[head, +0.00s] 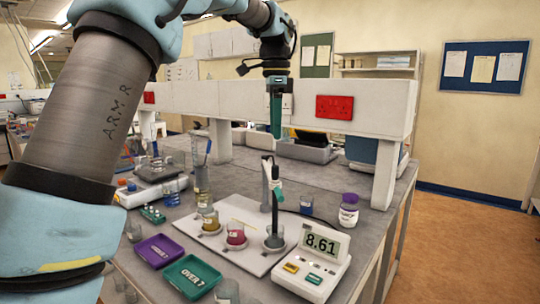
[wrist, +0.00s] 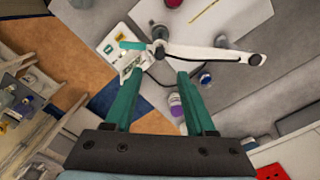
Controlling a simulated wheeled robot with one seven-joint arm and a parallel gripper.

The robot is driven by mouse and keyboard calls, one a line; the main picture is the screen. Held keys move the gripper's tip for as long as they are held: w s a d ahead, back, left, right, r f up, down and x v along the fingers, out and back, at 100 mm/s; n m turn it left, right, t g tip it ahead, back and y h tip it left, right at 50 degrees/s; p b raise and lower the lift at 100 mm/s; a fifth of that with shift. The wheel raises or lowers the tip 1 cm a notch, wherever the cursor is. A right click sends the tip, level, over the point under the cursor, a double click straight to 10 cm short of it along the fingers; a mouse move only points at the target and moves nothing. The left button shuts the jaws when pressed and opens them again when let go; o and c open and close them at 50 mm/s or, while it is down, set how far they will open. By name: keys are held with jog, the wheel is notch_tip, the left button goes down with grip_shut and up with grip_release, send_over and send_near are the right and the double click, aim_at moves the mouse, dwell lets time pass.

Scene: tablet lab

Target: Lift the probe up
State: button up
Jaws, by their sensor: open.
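The probe (head: 275,208) is a dark upright stick with a teal and white top. Its lower end stands in a beaker (head: 274,242) of grey liquid on a white board. A white and grey holder arm (head: 267,174) stands beside its top. My gripper (head: 276,134) points down with teal fingers, above the probe and apart from it. In the wrist view my gripper (wrist: 158,76) has its fingers spread with nothing held between them. The holder arm (wrist: 212,53) lies beyond the fingertips there. The white meter (head: 318,258) reads 8.61.
Beakers of yellow (head: 211,222) and red (head: 236,236) liquid stand left of the probe. A purple tray (head: 160,251) and a green tray (head: 189,276) lie in front. A purple-capped bottle (head: 348,211) stands right. A raised white shelf (head: 290,95) runs behind my gripper.

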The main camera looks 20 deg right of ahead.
aim_at(275, 165)
notch_tip(275, 165, down, 11)
jog(key=shift+r+p, duration=0.2)
jog(key=shift+p, duration=0.85)
grip_shut()
dwell(0.8)
